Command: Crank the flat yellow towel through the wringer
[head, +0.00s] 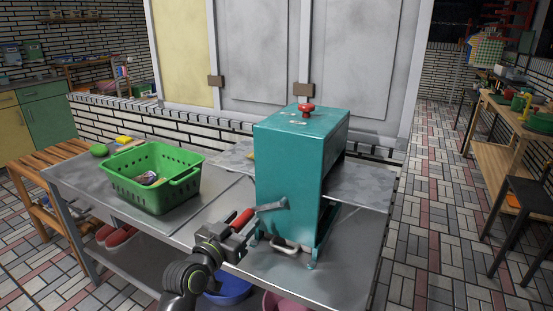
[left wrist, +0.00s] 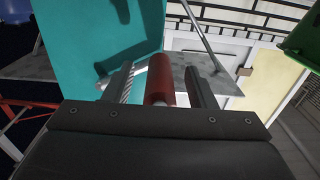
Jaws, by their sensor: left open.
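The teal wringer (head: 288,165) stands on the metal table, with a red knob (head: 306,108) on top. Its crank (head: 271,206) sticks out at the front left and ends in a red handle (head: 242,219). My left gripper (head: 235,232) is at this handle. In the left wrist view the red handle (left wrist: 160,80) lies between the two open fingers, with a gap on each side. The flat towel cannot be made out clearly; only a small yellowish patch (head: 252,155) shows at the wringer's left edge. My right gripper is out of view.
A green basket (head: 152,190) with small items stands on the table's left. A yellow block (head: 124,139) and a green round thing (head: 99,150) lie behind it. Grey boards (head: 360,187) flank the wringer. A blue basin (head: 229,290) is below. The tabletop between basket and wringer is clear.

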